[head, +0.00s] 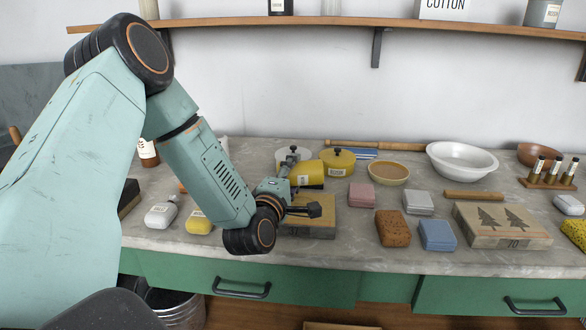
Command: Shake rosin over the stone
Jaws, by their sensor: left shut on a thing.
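My left gripper (302,186) is shut on a yellow tin (308,172) with a pale label. I take this tin for the rosin shaker, though its label is too small to read. The tin is tilted onto its side. A tan stone slab (318,228) lies flat on the counter just below the gripper, partly hidden by my arm and gripper. Another grey-tan stone (502,226), with two dark trees drawn on top and "70" on its front, lies farther right, apart from the gripper. My right gripper is not in view.
Behind the gripper stand a yellow lidded pot (338,162) and a tan-filled bowl (389,173). A brown sponge (393,229) and a blue block (437,235) lie between the stones. A white basin (461,161) and a vial rack (548,184) stand at the back right.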

